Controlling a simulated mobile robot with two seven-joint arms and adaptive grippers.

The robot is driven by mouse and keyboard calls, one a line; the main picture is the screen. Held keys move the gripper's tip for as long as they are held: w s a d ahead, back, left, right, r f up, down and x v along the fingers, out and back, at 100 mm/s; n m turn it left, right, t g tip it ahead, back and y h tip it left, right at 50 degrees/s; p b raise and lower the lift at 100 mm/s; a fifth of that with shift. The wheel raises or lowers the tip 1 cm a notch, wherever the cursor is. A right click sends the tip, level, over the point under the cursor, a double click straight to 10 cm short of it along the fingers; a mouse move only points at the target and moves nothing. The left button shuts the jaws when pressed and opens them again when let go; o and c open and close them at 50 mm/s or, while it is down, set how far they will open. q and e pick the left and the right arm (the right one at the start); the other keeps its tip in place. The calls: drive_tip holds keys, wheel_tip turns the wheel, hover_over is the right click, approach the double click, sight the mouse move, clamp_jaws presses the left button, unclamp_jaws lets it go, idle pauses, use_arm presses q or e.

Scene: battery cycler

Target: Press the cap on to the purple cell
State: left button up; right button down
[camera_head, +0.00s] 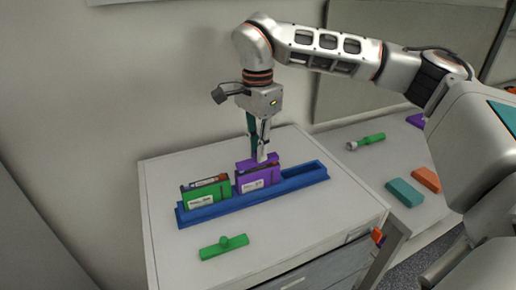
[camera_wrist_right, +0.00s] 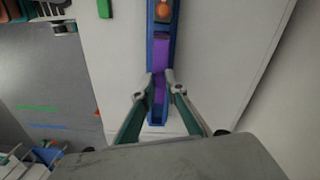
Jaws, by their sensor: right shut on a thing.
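The purple cell (camera_head: 257,181) stands upright in the blue tray (camera_head: 296,182), to the right of the green cell (camera_head: 207,192). My right gripper (camera_head: 262,158) points straight down over the purple cell and is shut on the purple cap (camera_head: 244,164) at the cell's top. In the right wrist view the gripper's fingers (camera_wrist_right: 164,84) close around a purple piece (camera_wrist_right: 161,56) above the blue tray. The fingers partly hide the cap, and I cannot tell whether it is fully seated. My left gripper is not in view.
A green cap (camera_head: 223,247) with a knob lies on the white cabinet top in front of the tray. The tray's right end is empty. On the lower right surface lie a green-handled tool (camera_head: 368,140), a teal block (camera_head: 404,192) and an orange block (camera_head: 427,179).

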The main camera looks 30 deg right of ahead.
drive_tip(key=shift+f, duration=0.4)
idle(0.3)
drive_tip(key=c, duration=2)
unclamp_jaws()
drive_tip(key=shift+o, duration=0.5)
drive_tip(key=o, duration=0.4)
drive_tip(key=shift+r, duration=3.5)
